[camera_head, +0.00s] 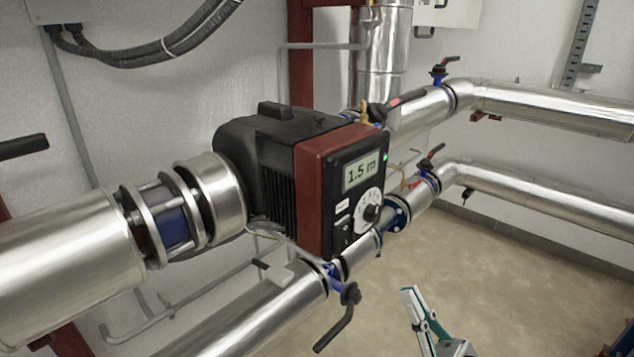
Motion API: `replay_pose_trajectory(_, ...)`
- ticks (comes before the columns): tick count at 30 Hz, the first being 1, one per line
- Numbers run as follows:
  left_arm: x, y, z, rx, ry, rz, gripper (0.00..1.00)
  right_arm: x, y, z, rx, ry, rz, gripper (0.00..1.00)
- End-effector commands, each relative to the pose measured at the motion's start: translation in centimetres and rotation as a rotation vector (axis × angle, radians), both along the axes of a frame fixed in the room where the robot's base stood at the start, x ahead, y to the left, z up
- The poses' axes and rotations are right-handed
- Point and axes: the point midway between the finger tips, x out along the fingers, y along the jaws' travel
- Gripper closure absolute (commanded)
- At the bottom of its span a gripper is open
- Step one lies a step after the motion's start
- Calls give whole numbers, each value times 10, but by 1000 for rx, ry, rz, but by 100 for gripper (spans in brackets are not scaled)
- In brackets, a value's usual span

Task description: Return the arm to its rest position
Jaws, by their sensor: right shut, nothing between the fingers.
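My right gripper (410,293) shows at the bottom, right of the middle, in the head view. Its fingers are together and hold nothing. It is in front of the bare floor, below and to the right of the pump (330,190), and appears apart from the pump and pipes. The pump has a black and dark red housing, a display reading about 1.5 m and a white dial. My left gripper is not in view.
A black-handled valve (345,310) hangs on the lower pipe, left of my gripper. A large pipe (60,270) fills the left. The floor (510,265) at the right is clear.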

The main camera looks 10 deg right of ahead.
Motion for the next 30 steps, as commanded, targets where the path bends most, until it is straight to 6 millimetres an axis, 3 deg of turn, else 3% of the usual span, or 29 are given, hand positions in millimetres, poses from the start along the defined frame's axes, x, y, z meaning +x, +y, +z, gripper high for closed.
replay_pose_trajectory(5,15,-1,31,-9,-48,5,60,3,13,-8,-76,120,-86,100)
replay_pose_trajectory(6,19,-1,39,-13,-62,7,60,4,18,-15,-107,172,-117,100)
replay_pose_trajectory(8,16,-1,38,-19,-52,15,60,4,23,-30,-160,262,-165,100)
replay_pose_trajectory(13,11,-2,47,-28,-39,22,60,-12,31,-90,-325,546,-275,100)
replay_pose_trajectory(17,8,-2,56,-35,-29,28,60,-44,32,-144,-463,780,-331,100)
replay_pose_trajectory(21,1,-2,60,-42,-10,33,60,-95,28,-198,-607,1016,-358,100)
replay_pose_trajectory(27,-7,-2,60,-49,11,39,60,-157,22,-243,-744,1228,-358,100)
replay_pose_trajectory(30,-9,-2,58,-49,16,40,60,-169,21,-252,-771,1267,-355,100)
